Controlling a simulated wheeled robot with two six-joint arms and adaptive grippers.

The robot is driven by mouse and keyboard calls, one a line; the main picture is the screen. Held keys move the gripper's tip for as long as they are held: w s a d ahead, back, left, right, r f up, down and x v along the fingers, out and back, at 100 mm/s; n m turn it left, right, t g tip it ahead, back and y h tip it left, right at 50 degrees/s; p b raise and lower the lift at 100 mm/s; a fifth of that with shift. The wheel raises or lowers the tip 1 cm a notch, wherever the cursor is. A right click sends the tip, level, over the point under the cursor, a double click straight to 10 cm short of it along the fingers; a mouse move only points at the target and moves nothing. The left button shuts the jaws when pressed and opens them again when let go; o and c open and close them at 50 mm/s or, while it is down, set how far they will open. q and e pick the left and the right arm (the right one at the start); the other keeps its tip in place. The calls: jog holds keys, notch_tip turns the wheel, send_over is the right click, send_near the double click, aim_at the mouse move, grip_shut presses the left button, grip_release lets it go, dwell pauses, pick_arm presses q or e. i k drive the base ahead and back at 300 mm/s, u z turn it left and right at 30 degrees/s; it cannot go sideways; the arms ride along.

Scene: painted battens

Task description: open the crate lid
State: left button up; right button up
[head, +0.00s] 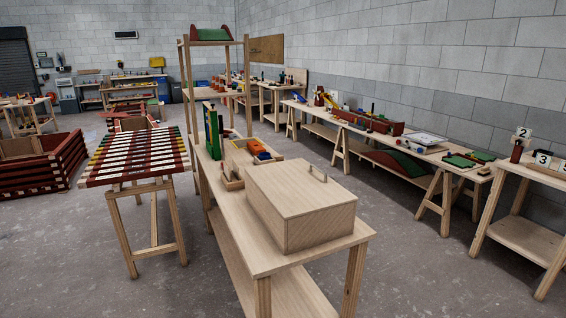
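A light wooden crate (322,232) stands on the near end of a narrow wooden workbench (263,262). Its flat lid (285,190) lies level on top and looks closed. A small handle (318,173) sits on the lid toward its far right side. Neither of my grippers shows in the head view. The inside of the crate is hidden by the lid.
Behind the crate on the same bench are a wooden tray (233,156) with coloured pieces and upright green and blue boards (212,130). A trestle with striped battens (138,152) stands left. Long benches line the right wall. Grey floor (400,270) is open between.

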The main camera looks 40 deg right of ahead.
aim_at(295, 189)
jog(key=u, duration=0.15)
jog(key=i, duration=1.15)
jog(key=z, duration=1.95)
